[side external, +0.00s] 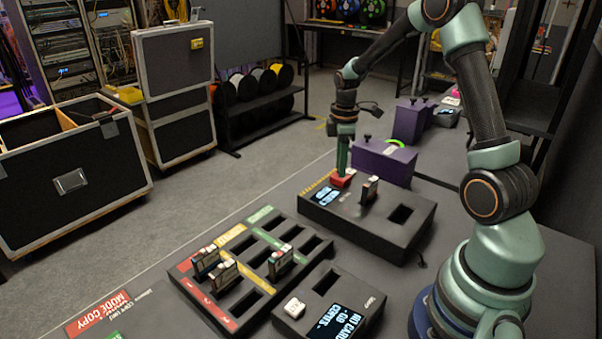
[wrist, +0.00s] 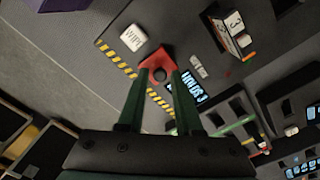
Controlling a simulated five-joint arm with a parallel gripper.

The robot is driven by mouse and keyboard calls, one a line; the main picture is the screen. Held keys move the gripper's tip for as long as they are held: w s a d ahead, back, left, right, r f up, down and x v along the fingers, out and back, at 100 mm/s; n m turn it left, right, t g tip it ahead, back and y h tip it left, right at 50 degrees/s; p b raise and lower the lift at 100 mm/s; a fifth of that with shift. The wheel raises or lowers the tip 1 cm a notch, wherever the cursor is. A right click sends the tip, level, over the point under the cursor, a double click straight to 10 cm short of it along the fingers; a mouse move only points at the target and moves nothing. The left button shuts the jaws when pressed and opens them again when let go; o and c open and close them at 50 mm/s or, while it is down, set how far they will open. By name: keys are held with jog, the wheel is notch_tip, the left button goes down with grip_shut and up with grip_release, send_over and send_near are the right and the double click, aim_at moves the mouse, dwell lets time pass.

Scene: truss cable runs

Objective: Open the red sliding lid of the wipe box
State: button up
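The black wipe box (side external: 380,232) sits on the dark table. The lid also shows in the side view (side external: 343,180). My gripper (wrist: 161,78) points down at the lid, with its green fingers apart on either side of the knob. No grip on the knob shows. In the side view my gripper (side external: 342,166) is right over the lid, partly hiding it; contact cannot be told.
A small cartridge (side external: 370,188) stands in the box beside an empty slot (side external: 401,213). A purple box (side external: 384,162) is close behind. In front are a rack with coloured strips (side external: 250,262) holding several cartridges, and another black device (side external: 330,302) with a display.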

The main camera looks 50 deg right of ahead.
jog(key=shift+o, duration=0.5)
notch_tip(320, 180, up, 12)
dwell(0.4)
jog(key=shift+r, duration=0.1)
jog(key=s+a+r+m+t, duration=0.1)
jog(key=s+a+m, duration=0.3)
jog(key=a, duration=0.5)
jog(key=s+a+r+m+t, duration=0.2)
jog(key=s+a+m+t, duration=0.2)
jog(key=a, duration=0.6)
jog(key=shift+s+r+m+t, duration=0.3)
jog(key=shift+s+m, duration=0.2)
jog(key=shift+s, duration=0.75)
jog(key=shift+a, duration=0.1)
